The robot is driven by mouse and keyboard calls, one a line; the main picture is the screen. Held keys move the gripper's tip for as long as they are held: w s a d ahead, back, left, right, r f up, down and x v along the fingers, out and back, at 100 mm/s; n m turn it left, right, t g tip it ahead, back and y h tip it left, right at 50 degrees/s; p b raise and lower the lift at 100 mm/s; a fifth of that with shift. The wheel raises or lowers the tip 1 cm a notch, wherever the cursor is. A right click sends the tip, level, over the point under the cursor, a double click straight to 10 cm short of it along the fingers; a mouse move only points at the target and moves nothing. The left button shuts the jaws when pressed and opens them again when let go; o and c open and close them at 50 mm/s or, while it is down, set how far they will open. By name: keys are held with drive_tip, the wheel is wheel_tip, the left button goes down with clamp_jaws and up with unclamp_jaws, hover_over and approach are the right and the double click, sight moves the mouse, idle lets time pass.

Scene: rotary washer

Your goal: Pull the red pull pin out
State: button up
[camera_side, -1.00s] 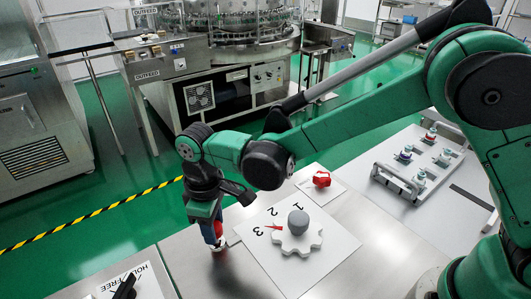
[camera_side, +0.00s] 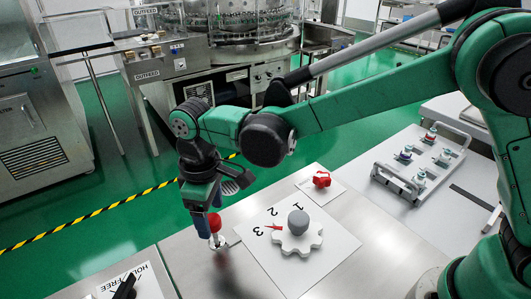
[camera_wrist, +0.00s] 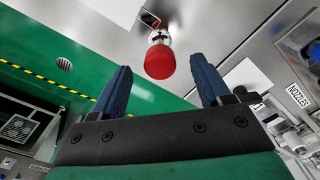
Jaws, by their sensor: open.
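The red pull pin (camera_side: 214,223) stands upright on the steel table, with a pale metal base under its red knob. In the wrist view its red round knob (camera_wrist: 160,63) shows between and just beyond my two blue fingers. My gripper (camera_side: 206,232) points down at the pin, its fingers beside the knob in the side view. The wrist view shows my gripper (camera_wrist: 162,78) open, with a clear gap between each finger and the knob. One finger is partly hidden in the side view.
A white plate with a grey rotary knob (camera_side: 298,222) and numbers lies right of the pin. A red knob (camera_side: 321,179) sits behind it. A plate with a black switch (camera_side: 125,288) is at front left. A handled panel (camera_side: 420,165) is at right.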

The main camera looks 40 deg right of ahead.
sight(216, 217)
drive_tip(key=shift+r, duration=2.2)
drive_tip(key=shift+d+r, duration=0.2)
drive_tip(key=shift+d, duration=0.15)
drive_tip(key=s+d+r+m+t, duration=0.1)
drive_tip(key=s+d+m+t, duration=0.2)
drive_tip(key=d, duration=0.7)
drive_tip(key=s+d+r+m+t, duration=0.1)
drive_tip(key=s+d+m+t, duration=0.3)
drive_tip(key=d, duration=0.5)
drive_tip(key=shift+s+d+r+m, duration=0.35)
drive_tip(key=shift+s+d+m, duration=0.05)
drive_tip(key=shift+m, duration=0.6)
